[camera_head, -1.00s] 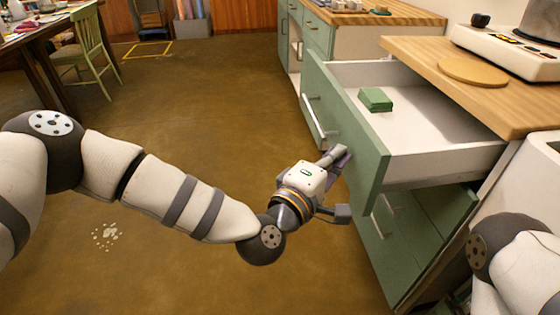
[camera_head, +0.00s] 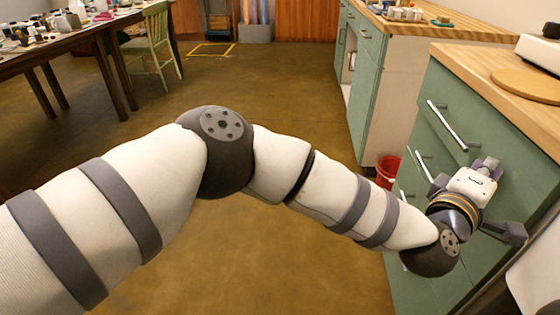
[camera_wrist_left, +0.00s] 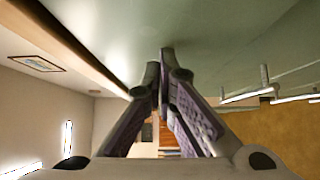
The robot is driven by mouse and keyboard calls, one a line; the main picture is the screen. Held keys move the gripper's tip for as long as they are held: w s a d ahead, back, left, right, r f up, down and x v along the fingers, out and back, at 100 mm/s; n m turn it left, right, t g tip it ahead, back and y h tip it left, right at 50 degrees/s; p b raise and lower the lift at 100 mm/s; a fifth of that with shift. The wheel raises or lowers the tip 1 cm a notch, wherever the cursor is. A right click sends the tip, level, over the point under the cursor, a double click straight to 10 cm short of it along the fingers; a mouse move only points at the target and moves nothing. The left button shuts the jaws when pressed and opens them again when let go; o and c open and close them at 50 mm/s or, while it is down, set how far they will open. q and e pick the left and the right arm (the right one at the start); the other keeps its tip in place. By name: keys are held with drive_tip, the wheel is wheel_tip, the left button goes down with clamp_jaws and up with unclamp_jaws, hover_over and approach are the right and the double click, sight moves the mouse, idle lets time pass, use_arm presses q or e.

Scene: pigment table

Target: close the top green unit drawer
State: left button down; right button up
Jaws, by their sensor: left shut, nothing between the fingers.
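The top green unit drawer (camera_head: 458,112) has its front flush with the green unit, and no gap or drawer interior shows. Its metal handle (camera_head: 447,126) runs along the front. My left gripper (camera_head: 487,164) is shut and empty, with its fingertips at or very near the drawer front, to the right of the handle. In the left wrist view, the shut fingers (camera_wrist_left: 166,65) point at the smooth green front (camera_wrist_left: 225,35); whether they touch it I cannot tell. My right gripper is not in view.
The wooden worktop (camera_head: 490,75) overhangs above the drawer, with a round board (camera_head: 527,84) on it. Lower handles (camera_head: 424,166) stick out below. A red bucket (camera_head: 388,170) stands beyond the unit.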

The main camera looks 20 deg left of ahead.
use_arm(q)
drive_tip(key=shift+w+d, duration=0.2)
drive_tip(key=shift+d, duration=0.6)
drive_tip(key=shift+r, duration=0.15)
drive_tip(key=shift+r, duration=0.1)
drive_tip(key=shift+a, duration=0.1)
